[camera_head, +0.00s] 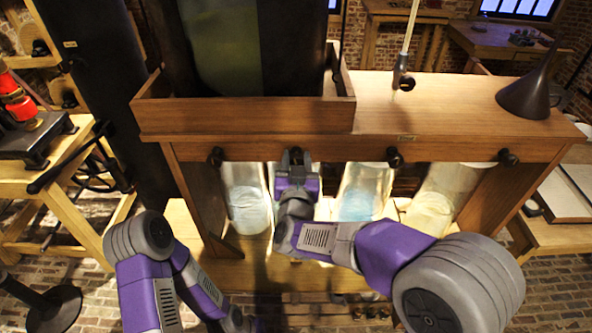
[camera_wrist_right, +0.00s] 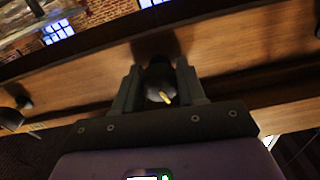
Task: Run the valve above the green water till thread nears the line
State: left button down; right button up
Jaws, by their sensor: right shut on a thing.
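My right gripper (camera_head: 296,168) is at the second valve from the left, under the front edge of the wooden stand (camera_head: 420,148). In the right wrist view the two fingers (camera_wrist_right: 158,88) stand on either side of a dark round valve knob (camera_wrist_right: 158,76) with a yellow mark, and are shut on it. Jars stand below the valves: the leftmost jar (camera_head: 246,200) holds pale blue liquid, another (camera_head: 358,195) blue, and the rightmost (camera_head: 436,200) pale yellow. The jar below the held valve is mostly hidden by my right gripper and arm; no green water, thread or line can be made out. My left gripper is out of view.
Other dark valve knobs (camera_head: 394,157) line the stand's front. A bench with red coils (camera_head: 18,102) stands at left.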

jog(key=m+b, duration=0.2)
jog(key=b, duration=0.1)
jog(key=shift+f+m, duration=0.2)
jog(key=shift+m, duration=0.1)
jog(key=shift+r+m+b, duration=0.1)
jog(key=shift+m+b, duration=0.3)
jog(key=shift+m, duration=0.1)
jog(key=shift+r, duration=0.1)
jog(key=o, duration=1.2)
jog(key=s, duration=0.5)
